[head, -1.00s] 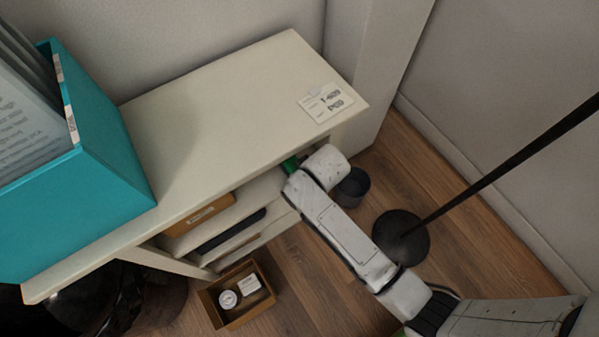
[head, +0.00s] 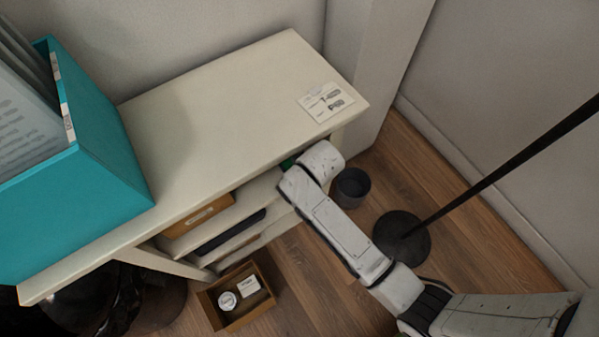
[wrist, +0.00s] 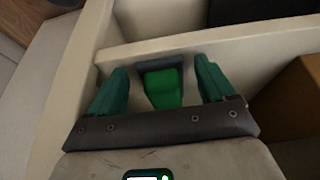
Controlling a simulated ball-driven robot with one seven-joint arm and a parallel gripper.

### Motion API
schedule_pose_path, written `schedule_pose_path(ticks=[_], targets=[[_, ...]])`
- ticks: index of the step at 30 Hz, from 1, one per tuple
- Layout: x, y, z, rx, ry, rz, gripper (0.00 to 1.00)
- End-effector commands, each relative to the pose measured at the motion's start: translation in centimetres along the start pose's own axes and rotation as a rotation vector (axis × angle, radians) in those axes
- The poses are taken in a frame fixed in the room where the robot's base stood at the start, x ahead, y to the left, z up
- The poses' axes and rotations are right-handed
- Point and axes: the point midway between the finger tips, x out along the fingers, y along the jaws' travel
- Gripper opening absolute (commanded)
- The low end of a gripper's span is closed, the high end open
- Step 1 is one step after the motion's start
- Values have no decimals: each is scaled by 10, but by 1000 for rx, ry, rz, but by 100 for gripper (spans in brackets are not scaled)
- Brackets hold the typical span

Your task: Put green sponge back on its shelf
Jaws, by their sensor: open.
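The bright green sponge (wrist: 163,90) sits on a cream shelf inside the cabinet, in the wrist view. A dark grey edge shows at its far end; I cannot tell if it is part of the sponge. My gripper (wrist: 161,74) is open, with one dark green finger on each side of the sponge and a visible gap on both sides. In the head view my arm reaches under the right end of the cabinet top, and only a bit of green shows there. The rest of the gripper and the sponge are hidden there.
The cream cabinet (head: 215,110) has shelves holding a brown box (head: 197,216). A teal file box (head: 75,205) stands on top. On the floor are an open box (head: 236,318), a grey bin (head: 351,187) and a black pole base (head: 402,238).

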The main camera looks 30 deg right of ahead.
Motion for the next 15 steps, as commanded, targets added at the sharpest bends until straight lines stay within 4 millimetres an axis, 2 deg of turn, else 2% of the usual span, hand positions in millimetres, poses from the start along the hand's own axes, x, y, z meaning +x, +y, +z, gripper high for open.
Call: schedule_pose_path(ticks=[5,11,15], targets=[[-4,0,-2,0,0,0,83],[-33,0,-2,0,0,0,83],[-44,0,26,0,-6,1,83]])
